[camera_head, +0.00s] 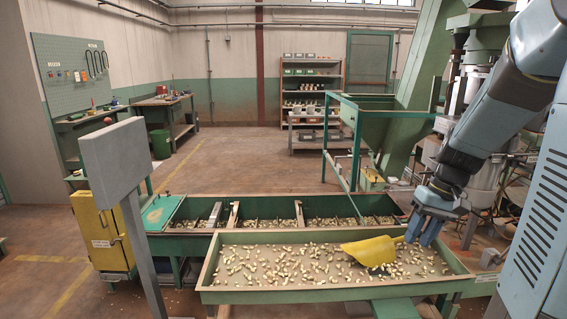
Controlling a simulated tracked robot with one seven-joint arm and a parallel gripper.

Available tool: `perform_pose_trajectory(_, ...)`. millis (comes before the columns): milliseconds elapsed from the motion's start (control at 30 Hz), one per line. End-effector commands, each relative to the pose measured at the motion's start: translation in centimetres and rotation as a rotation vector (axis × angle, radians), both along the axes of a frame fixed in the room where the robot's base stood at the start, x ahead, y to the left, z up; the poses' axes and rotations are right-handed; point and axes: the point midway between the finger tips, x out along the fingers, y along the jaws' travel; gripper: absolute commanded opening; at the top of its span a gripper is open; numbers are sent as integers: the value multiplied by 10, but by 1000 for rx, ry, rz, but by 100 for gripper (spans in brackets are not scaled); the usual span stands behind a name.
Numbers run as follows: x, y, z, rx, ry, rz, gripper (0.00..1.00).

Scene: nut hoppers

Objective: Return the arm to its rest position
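My gripper (424,236) hangs at the end of my grey-blue arm, which comes in from the upper right. Its two blue fingers point down over the right part of the green-rimmed tray and look apart, with no object clearly between them. A yellow scoop (370,251) lies in the tray among scattered pale nuts, just left of the fingers. The scoop's right end comes close to the fingers; I cannot tell whether they touch.
The sorting tray (240,296) stands in front, with a row of green hoppers (190,244) behind it. A grey panel on a post (113,160) and a yellow cabinet (100,232) stand left. A green frame (362,112) and machinery stand right. Open floor lies behind.

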Motion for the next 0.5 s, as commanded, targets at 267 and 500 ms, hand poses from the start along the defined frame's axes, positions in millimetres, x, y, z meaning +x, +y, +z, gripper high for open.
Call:
perform_pose_trajectory(267, -30, 33, 46, -138, -123, -4, 32)
perform_pose_trajectory(500, -61, 56, 78, -222, -251, -21, 32)
